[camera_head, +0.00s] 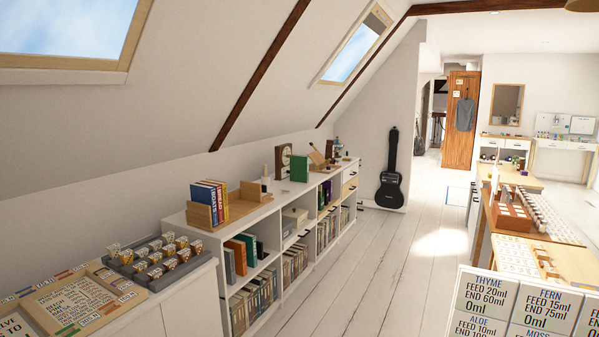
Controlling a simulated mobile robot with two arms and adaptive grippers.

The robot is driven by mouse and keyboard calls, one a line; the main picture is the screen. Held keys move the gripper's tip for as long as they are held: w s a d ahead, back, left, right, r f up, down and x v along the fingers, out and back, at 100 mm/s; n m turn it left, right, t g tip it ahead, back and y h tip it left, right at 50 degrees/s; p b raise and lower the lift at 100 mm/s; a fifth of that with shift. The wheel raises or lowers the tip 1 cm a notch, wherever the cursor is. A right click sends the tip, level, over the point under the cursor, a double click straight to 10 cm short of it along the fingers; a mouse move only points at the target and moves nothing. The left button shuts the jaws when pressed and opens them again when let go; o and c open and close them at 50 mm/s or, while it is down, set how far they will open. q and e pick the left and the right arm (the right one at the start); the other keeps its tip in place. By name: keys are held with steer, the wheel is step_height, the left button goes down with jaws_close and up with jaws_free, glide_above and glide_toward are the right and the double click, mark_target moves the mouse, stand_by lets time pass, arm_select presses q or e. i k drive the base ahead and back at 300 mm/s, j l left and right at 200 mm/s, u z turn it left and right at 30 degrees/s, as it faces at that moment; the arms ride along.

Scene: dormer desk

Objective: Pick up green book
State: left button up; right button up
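A green book (299,168) stands upright on top of the long white shelf unit (226,234) along the left wall. It is near the middle of the unit's top, in front of a wooden clock (283,160). A darker teal-green book (248,249) stands in an upper cubby of the same unit, beside an orange book (237,256). Neither of my grippers is in view.
A wooden book holder (236,209) with several books is on the unit's near end. A white cabinet with small boxes (160,254) is at the near left. White labelled cards (520,308) fill the lower right. The plank floor (370,270) between is clear.

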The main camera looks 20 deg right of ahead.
mark_target(298, 163)
steer(key=i+j, duration=0.35)
steer(key=i+j+z, duration=0.2)
steer(key=i+z, duration=0.25)
steer(key=i+j+z, duration=0.45)
steer(key=i, duration=0.2)
steer(key=i+l+z, duration=0.25)
steer(key=i+z, duration=0.2)
steer(key=i, duration=0.4)
steer(key=i+z, duration=0.45)
steer(key=i, duration=2.25)
steer(key=i+u, duration=0.2)
steer(key=i, duration=0.4)
steer(key=i+l+u, duration=0.15)
steer(key=i, duration=0.45)
steer(key=i+l+u, duration=0.2)
steer(key=i, duration=0.4)
